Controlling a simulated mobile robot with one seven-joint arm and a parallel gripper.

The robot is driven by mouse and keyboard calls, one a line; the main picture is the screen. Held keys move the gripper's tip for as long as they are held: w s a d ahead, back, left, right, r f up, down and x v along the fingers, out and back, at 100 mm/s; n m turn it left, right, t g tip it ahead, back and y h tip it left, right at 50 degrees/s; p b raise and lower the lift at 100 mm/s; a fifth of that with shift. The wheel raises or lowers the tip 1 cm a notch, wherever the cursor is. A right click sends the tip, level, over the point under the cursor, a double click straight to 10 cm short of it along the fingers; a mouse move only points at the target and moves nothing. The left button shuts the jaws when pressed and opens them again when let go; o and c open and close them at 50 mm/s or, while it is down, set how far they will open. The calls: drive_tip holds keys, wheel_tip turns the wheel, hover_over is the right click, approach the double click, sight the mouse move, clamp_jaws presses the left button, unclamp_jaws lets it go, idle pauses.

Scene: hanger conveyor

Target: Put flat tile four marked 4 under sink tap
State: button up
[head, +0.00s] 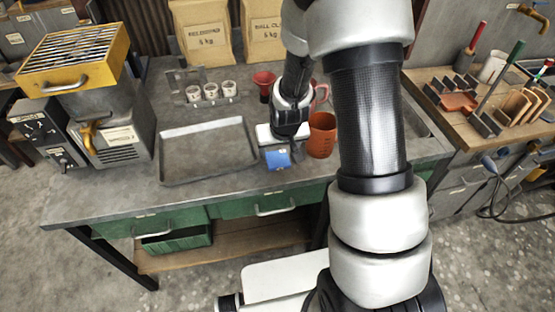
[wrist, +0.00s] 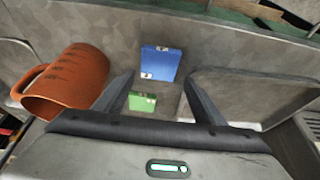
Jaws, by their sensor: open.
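My gripper (wrist: 159,82) is open above the bench, its two fingers spread and empty. A blue flat tile (wrist: 161,62) lies just beyond the fingertips; it also shows in the head view (head: 278,159) at my gripper's front edge. A green flat tile (wrist: 142,102) shows between the fingers, closer to the palm. Both tiles carry small pale labels, too small to read, so I cannot tell which is marked 4. A brass tap (head: 532,11) is on the wall at the top right. What lies under it is not clear, and my arm hides part of the bench's right side.
An orange mug (head: 321,136) stands close to the right of my gripper. An empty grey tray (head: 207,150) lies to the left. A rack with white cups (head: 210,92) and a red funnel (head: 264,80) are behind. A brass spout (head: 90,136) is on the left machine.

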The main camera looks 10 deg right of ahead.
sight(277, 158)
drive_tip(key=x, duration=0.4)
drive_tip(key=shift+s+d+f, duration=0.1)
drive_tip(key=shift+s+f, duration=0.15)
drive_tip(key=shift+f, duration=0.2)
drive_tip(key=shift+c, duration=0.3)
drive_tip(key=shift+r, duration=0.1)
drive_tip(key=c, duration=0.9)
